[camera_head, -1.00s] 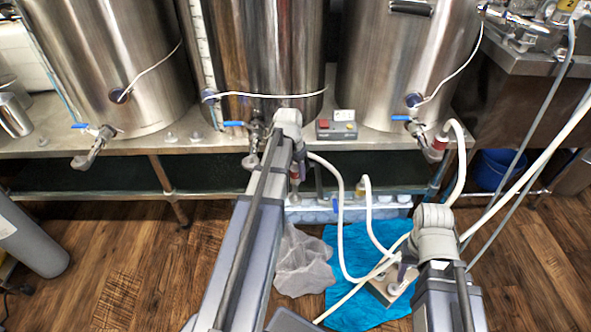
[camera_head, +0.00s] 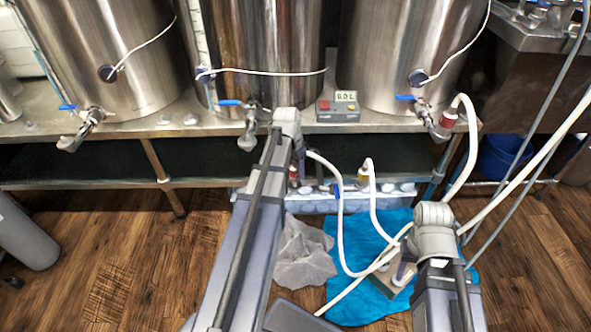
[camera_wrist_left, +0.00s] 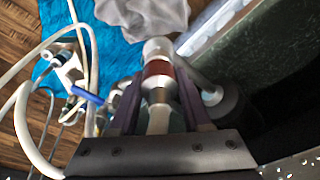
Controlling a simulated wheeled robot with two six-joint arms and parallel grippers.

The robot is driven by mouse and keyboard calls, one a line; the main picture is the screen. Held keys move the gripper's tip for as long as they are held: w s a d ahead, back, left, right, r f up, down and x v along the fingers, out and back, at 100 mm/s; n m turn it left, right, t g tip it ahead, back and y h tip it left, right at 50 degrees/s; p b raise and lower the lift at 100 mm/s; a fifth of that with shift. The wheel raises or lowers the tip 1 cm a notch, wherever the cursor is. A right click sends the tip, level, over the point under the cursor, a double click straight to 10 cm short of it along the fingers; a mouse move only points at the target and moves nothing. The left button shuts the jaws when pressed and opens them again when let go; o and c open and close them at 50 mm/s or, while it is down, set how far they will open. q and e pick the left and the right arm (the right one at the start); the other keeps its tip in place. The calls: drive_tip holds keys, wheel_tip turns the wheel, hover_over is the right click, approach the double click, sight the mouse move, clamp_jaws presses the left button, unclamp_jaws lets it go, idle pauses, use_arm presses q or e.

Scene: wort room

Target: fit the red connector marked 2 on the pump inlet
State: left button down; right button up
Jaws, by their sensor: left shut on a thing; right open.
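My left gripper (camera_head: 294,168) reaches in below the front edge of the steel bench. It is shut on a pale connector with a red band (camera_wrist_left: 158,72), seen between the fingers in the left wrist view (camera_wrist_left: 155,105). The same connector shows small in the head view (camera_head: 293,178), beside a white hose. No number on it is readable. A dark rounded body with a metal end (camera_wrist_left: 212,94) is beside the connector; I cannot tell whether it is the pump inlet. My right gripper (camera_head: 402,268) is open over the blue cloth, its tips partly hidden.
A connector with a yellow band (camera_head: 362,178) stands under the bench on a white hose. Another red fitting (camera_head: 447,118) is at the right kettle's valve. A blue cloth (camera_head: 345,300) and a crumpled grey cloth (camera_head: 303,255) lie on the floor. Hoses cross in front of my right arm.

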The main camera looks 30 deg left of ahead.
sight(293, 162)
use_arm(q)
drive_tip(key=shift+f+b, duration=1.3)
idle(0.4)
drive_tip(key=shift+c, duration=1.4)
unclamp_jaws()
drive_tip(key=r+p, duration=0.5)
drive_tip(key=s+r+p, duration=0.1)
drive_tip(key=r+p, duration=0.1)
drive_tip(key=shift+s+a+r+p, duration=0.1)
drive_tip(key=shift+a+r+p, duration=0.05)
drive_tip(key=shift+r+p, duration=0.25)
